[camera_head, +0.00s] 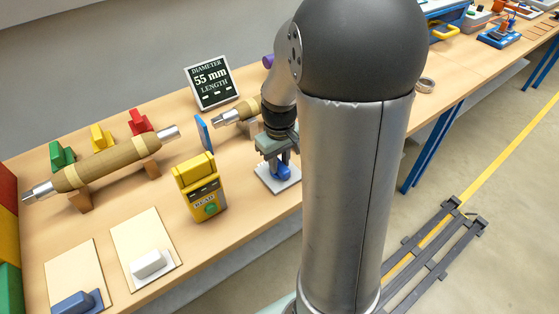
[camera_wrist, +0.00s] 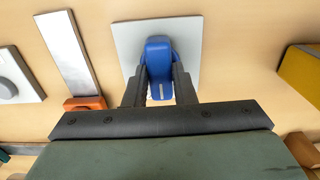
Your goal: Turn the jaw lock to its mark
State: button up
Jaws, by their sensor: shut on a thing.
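A blue handle (camera_wrist: 158,58), which seems to be the jaw lock, stands on a square pale plate (camera_wrist: 190,30) in the wrist view. It has a short white line near its lower end; I cannot make out a matching mark on the plate. My gripper (camera_wrist: 160,88) is shut on the handle, one dark finger on each side. In the head view the plate (camera_head: 264,181) lies near the bench's front edge, with the blue handle (camera_head: 282,172) partly hidden under my gripper (camera_head: 279,157).
A yellow READ device (camera_head: 201,188) stands left of the plate. A sign (camera_head: 209,82) reading 55 mm and a wooden roller (camera_head: 107,164) on supports stand on the bench. In the wrist view, a metal strip with an orange end (camera_wrist: 86,103) lies left and a yellow block (camera_wrist: 302,72) right.

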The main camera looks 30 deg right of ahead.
aim_at(280, 164)
jog(key=shift+r, duration=0.1)
jog(key=o, duration=1)
notch_tip(280, 164, up, 17)
jog(key=shift+r, duration=0.2)
dwell(0.3)
